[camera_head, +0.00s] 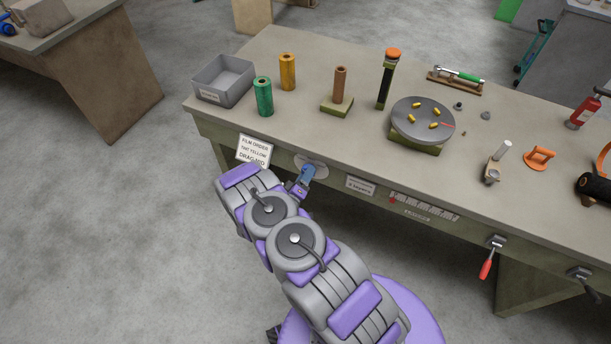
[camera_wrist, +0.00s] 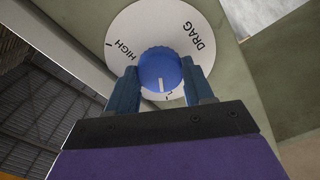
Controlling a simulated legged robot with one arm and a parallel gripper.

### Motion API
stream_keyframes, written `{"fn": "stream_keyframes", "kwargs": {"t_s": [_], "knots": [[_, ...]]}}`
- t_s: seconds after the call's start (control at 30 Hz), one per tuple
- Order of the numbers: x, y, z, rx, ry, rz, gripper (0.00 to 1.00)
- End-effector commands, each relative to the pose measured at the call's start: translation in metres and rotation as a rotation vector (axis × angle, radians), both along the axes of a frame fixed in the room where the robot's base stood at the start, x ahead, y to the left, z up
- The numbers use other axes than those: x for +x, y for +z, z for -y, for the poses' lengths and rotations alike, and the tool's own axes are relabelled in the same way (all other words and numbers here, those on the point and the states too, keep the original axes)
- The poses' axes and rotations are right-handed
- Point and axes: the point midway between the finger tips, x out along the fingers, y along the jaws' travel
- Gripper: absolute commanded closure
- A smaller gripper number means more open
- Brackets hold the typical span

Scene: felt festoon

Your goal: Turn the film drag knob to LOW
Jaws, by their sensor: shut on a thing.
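The blue film drag knob (camera_wrist: 157,66) sits at the centre of a white round dial (camera_wrist: 135,27) in the wrist view. The dial shows the words HIGH and DRAG; its lower part is hidden behind my gripper. The knob's white pointer line faces down in the picture, towards my gripper, away from HIGH. My gripper (camera_wrist: 160,80) is shut on the knob, one finger on each side. In the head view the dial (camera_head: 318,158) is on the bench's front panel, with my gripper (camera_head: 306,174) against it covering the knob.
A sign (camera_head: 254,149) about film order and drag hangs left of the dial. A small label (camera_head: 360,185) and a printed strip are to its right. The benchtop (camera_head: 290,120) above holds a grey bin (camera_head: 224,80), rolls and a turntable (camera_head: 420,122). A red-handled crank (camera_head: 488,262) sticks out farther right.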

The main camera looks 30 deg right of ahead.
Motion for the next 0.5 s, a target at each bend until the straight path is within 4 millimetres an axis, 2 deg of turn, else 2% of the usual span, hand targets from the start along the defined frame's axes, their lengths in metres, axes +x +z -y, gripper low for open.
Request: {"fn": "stream_keyframes", "kwargs": {"t_s": [0.5], "knots": [[0.0036,-0.0006,-0.0037,-0.043,0.012,-0.056,0.79]]}}
